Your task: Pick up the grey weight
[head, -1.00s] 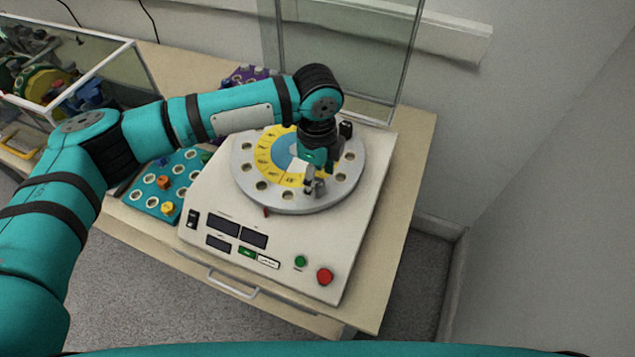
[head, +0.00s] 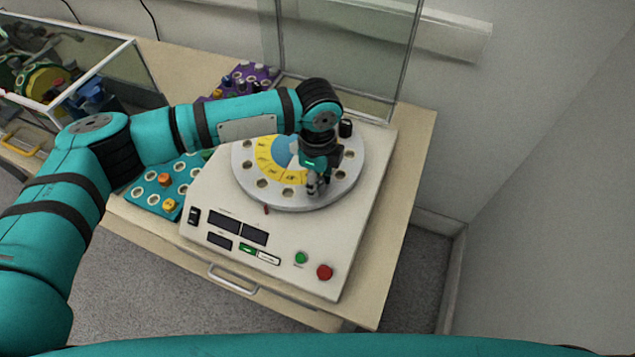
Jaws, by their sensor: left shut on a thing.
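My left gripper (head: 317,188) reaches down over the right front part of the round grey disc (head: 240,177) on the white calibration machine (head: 345,225). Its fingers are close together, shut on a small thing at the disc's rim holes. This looks like the grey weight, but the fingers hide most of it. I cannot tell whether it is clear of the disc. The disc has a ring of holes and a yellow and blue centre, partly covered by my wrist. My right gripper is not in view.
A teal tray (head: 150,191) with orange and yellow weights lies left of the machine. A purple tray (head: 262,73) stands behind. A glass case (head: 137,70) is at the far left, and a clear panel (head: 350,50) rises behind the machine. The machine's front has buttons and displays.

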